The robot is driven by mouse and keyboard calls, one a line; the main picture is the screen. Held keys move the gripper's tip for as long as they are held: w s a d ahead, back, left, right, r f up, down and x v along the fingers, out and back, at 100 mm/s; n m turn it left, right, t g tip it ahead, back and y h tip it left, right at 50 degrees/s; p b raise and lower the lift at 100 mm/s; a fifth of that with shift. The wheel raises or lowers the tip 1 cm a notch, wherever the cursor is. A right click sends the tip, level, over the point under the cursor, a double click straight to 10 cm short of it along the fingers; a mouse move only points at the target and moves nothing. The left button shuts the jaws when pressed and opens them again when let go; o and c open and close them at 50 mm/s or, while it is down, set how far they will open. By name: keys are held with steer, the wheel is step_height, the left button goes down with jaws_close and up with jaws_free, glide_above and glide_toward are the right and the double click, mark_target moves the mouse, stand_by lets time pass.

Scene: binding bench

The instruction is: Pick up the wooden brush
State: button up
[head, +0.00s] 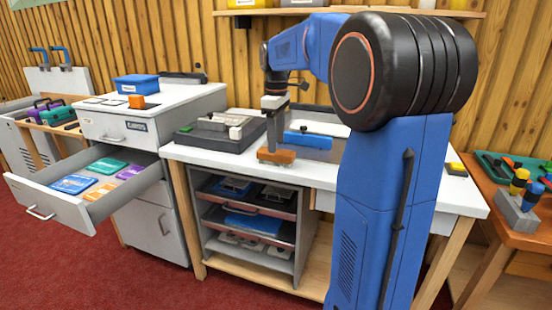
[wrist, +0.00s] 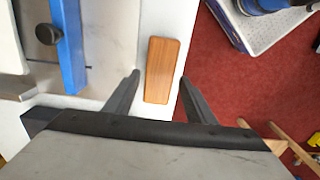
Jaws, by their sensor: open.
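The wooden brush (head: 277,156) lies on the white bench top at its front edge, below my gripper in the head view. In the wrist view the brush (wrist: 162,70) shows as a plain orange-brown block with rounded corners. My gripper (head: 273,140) points down over it. In the wrist view my gripper (wrist: 158,80) is open, with one dark finger on each side of the brush and a gap on both sides. The brush's underside is hidden. I cannot tell how far the fingertips are above the bench.
A metal plate with a blue bar (wrist: 68,45) lies left of the brush in the wrist view. The bench edge drops to red carpet (wrist: 225,85) on the right. An open drawer (head: 60,205) with coloured packs juts out at left. A grey press-like tray (head: 215,135) stands on the bench.

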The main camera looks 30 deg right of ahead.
steer(key=shift+w+f, duration=0.1)
steer(key=shift+f, duration=2.5)
steer(key=shift+c, duration=0.3)
steer(key=c, duration=0.9)
steer(key=shift+c, duration=0.2)
step_height(320, 180, up, 10)
steer(key=shift+r, duration=0.1)
